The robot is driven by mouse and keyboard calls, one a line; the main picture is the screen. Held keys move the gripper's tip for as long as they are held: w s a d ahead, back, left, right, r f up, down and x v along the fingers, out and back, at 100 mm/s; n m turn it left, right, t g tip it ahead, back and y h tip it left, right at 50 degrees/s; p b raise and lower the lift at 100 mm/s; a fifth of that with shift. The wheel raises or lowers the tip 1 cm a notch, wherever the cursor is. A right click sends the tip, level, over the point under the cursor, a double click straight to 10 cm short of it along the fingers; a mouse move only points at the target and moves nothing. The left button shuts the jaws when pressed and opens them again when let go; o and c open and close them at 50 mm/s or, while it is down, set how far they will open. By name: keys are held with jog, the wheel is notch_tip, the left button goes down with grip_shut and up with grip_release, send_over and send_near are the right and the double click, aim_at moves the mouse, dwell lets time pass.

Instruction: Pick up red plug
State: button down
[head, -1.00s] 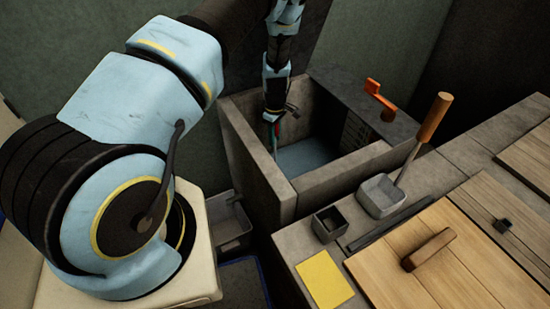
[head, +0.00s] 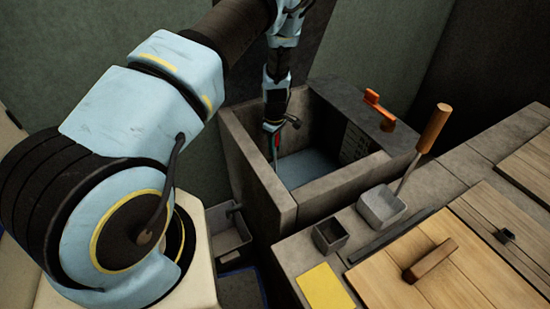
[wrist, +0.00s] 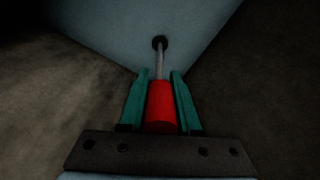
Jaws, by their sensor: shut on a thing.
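The red plug (wrist: 160,105) shows in the wrist view between the two green fingers of my gripper (wrist: 160,88). The gripper is shut on the red part. A thin grey rod (wrist: 160,60) runs from the plug to a dark round spot (wrist: 160,43) on the pale blue basin floor. I cannot tell whether the rod's end touches that spot. In the head view my gripper (head: 274,145) reaches down inside the stone basin (head: 258,165) by its left wall. The plug is too small to make out clearly there.
An orange lever (head: 378,108) sits on the basin's back right edge. To the right of the basin are a grey scoop with a wooden handle (head: 382,208), a small dark square cup (head: 329,236), a yellow sheet (head: 325,287) and wooden lids (head: 425,262).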

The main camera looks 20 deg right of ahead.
jog(key=shift+r, duration=0.15)
notch_tip(320, 180, up, 7)
jog(key=shift+f+b, duration=0.1)
jog(key=shift+b, duration=0.55)
jog(key=s+d+b, duration=0.2)
jog(key=s+d, duration=0.8)
jog(key=s, duration=0.5)
jog(key=shift+b, duration=0.35)
notch_tip(320, 180, up, 14)
jog(key=p, duration=1.1)
jog(key=shift+p, duration=0.35)
